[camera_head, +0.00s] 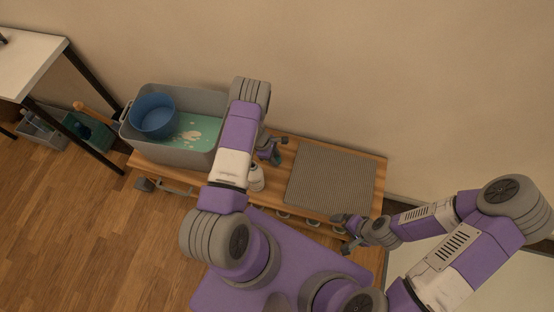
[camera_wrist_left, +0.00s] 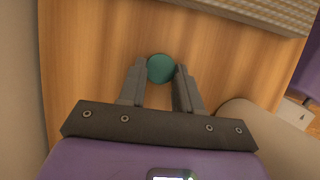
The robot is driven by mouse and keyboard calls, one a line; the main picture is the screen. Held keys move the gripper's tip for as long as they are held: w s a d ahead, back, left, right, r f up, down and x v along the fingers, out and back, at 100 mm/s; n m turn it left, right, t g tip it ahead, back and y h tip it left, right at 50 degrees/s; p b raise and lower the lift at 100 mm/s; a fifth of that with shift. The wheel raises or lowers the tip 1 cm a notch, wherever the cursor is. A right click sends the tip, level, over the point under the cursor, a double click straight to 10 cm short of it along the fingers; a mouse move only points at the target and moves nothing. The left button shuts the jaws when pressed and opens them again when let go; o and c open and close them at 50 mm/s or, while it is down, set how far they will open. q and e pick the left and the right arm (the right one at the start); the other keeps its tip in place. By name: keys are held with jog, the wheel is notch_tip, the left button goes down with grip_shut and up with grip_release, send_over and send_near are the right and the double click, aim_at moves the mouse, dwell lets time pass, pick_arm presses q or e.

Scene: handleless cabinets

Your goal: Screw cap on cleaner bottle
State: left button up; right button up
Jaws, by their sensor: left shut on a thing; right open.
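The white cleaner bottle (camera_head: 257,179) stands upright on the wooden cart, partly hidden behind my left arm in the head view. My left gripper (camera_head: 275,154) is to the right of the bottle, above the cart top. It is shut on a round teal cap (camera_wrist_left: 160,68), seen between the fingertips in the left wrist view. The cap also shows as a small green patch in the head view (camera_head: 278,159). The cap is apart from the bottle. My right gripper (camera_head: 346,233) is open and empty by the cart's front right edge.
A grey tub (camera_head: 178,158) with a blue bucket (camera_head: 153,115) stands at the cart's left. A ribbed grey mat (camera_head: 331,181) covers the right. The wooden cart top (camera_wrist_left: 85,60) shows bare between them. A white table (camera_head: 30,62) is at far left.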

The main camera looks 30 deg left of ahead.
pick_arm(q)
notch_tip(320, 180, up, 10)
jog(key=p, duration=0.3)
dwell(0.4)
jog(key=d+r+m+g, duration=0.4)
jog(key=d+r+m, duration=0.5)
jog(key=r+m, duration=0.25)
notch_tip(320, 180, up, 11)
jog(key=s+m+g+y, duration=0.1)
jog(key=m+y, duration=0.3)
jog(key=m, duration=0.5)
jog(key=shift+s+f+g, duration=0.15)
jog(key=shift+s+g, duration=0.15)
jog(key=shift+s, duration=0.2)
